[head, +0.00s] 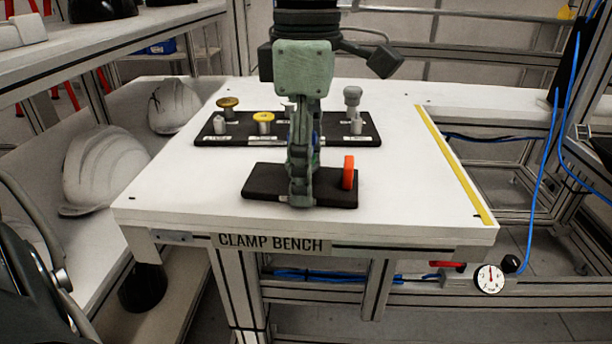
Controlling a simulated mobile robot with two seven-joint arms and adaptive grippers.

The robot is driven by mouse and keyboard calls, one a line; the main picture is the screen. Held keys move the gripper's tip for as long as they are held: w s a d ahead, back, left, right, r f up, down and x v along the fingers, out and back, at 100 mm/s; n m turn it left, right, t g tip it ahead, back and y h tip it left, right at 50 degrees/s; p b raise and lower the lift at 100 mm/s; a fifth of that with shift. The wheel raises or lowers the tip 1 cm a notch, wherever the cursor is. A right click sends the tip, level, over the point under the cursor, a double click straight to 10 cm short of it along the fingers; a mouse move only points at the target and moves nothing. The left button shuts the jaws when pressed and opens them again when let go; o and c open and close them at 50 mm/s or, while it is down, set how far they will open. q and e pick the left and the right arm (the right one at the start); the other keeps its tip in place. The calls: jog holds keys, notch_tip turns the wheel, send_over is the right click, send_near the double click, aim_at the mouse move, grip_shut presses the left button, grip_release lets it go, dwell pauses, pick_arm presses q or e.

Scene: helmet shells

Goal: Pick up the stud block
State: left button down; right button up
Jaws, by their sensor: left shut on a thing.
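A dark low block (262,184) lies near the front of the white clamp bench; I take it to be the stud block. The gripper hides the middle of the block and the exact contact. I cannot tell whether the block is off the bench top. My right gripper is not in view.
Behind the gripper, a black rack (345,138) holds several pegs, some with brown or yellow caps. White helmet shells (105,170) sit on the left shelf. A yellow strip (455,165) runs along the bench's right side. Bare bench top (400,200) lies right of the block.

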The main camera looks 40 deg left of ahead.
pick_arm(q)
jog(key=shift+r, duration=0.15)
jog(key=shift+w+r, duration=0.1)
jog(key=shift+r, duration=0.45)
notch_tip(320, 180, up, 2)
jog(key=shift+r, duration=0.2)
jog(key=shift+r+p, duration=0.3)
jog(key=shift+r, duration=0.05)
jog(key=s+a+r, duration=0.5)
jog(key=s+r, duration=0.1)
jog(key=s, duration=0.4)
jog(key=shift+s+a+r+p, duration=0.2)
jog(key=shift+r+p, duration=0.1)
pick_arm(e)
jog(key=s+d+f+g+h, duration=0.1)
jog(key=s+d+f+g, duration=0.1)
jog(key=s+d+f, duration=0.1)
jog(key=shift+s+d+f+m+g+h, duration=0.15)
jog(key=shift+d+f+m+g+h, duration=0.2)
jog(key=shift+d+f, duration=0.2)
